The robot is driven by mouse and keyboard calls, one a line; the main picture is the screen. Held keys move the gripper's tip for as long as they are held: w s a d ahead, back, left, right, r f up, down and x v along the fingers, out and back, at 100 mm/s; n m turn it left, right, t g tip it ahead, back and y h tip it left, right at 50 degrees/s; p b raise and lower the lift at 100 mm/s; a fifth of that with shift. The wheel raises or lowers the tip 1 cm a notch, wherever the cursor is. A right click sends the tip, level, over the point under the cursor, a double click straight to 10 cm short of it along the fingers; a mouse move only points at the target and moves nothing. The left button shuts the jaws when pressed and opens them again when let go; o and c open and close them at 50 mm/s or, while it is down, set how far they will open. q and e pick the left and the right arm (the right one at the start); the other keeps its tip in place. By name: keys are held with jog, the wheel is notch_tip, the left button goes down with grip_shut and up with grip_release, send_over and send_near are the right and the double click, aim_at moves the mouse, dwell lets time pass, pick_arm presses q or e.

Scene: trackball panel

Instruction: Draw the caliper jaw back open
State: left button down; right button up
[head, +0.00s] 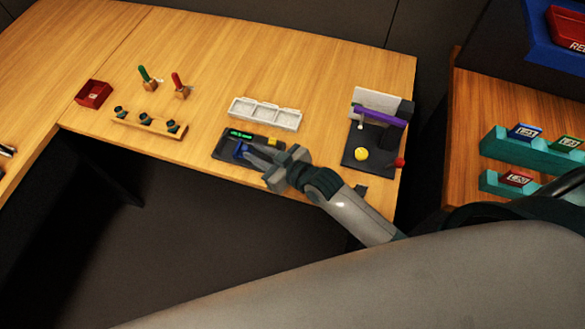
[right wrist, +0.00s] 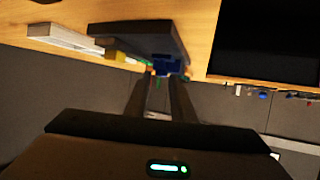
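The caliper (head: 222,146) is a dark flat device near the table's front edge, with a lit green readout, a yellow part and a blue jaw piece (head: 240,150). My right gripper (head: 247,152) reaches in from the right, its fingertips at the blue piece. In the right wrist view the blue jaw piece (right wrist: 167,64) lies at the tips of my two fingers (right wrist: 163,78), which stand a little apart. I cannot tell whether they grip it or only flank it. The dark caliper body also shows above them in that view (right wrist: 140,38). My left gripper is not in view.
A white compartment tray (head: 265,113) lies just behind the caliper. A dark panel with a yellow ball (head: 361,154) and purple bar (head: 380,115) stands to the right. Green and red levers (head: 180,87), a wooden knob strip (head: 147,122) and a red box (head: 93,93) are left.

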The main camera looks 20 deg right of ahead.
jog(key=b+v, duration=0.3)
jog(key=v, duration=1.2)
jog(key=shift+s+d+f, duration=0.15)
